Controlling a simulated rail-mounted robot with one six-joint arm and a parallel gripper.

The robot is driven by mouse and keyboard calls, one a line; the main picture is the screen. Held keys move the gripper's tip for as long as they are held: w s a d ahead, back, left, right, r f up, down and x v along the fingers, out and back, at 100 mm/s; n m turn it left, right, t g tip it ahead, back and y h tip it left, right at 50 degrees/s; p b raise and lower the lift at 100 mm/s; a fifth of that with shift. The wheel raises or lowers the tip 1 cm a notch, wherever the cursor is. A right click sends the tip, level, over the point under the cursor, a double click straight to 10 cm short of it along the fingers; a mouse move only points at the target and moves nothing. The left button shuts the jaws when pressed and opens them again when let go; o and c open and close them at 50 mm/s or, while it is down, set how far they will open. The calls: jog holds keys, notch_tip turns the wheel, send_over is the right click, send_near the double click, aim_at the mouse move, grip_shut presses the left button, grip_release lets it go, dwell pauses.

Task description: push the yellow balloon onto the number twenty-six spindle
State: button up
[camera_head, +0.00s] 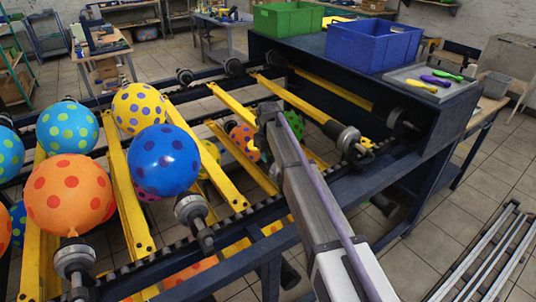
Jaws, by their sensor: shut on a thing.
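My gripper (263,125) is at the far end of my arm, over the middle of the conveyor. It is shut, and a small limp yellow balloon (252,151) shows at its tip; the jaws are mostly hidden by the arm. A bare spindle (190,211) stands left of my arm under the blue balloon, and another spindle (344,139) lies to the right with a bit of yellow at its end. No spindle number is readable, so I cannot tell which is twenty-six. The held balloon looks apart from both of these spindles.
Inflated spotted balloons, yellow (139,108), blue (164,160) and orange (70,196), crowd the left of the conveyor. A green crate (288,19), a blue crate (375,46) and a grey tray (455,84) with limp balloons stand on the machine's top.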

dwell(0.3)
jog(key=o, duration=0.8)
notch_tip(320, 180, up, 9)
jog(key=p, duration=0.9)
jog(key=shift+r, duration=0.15)
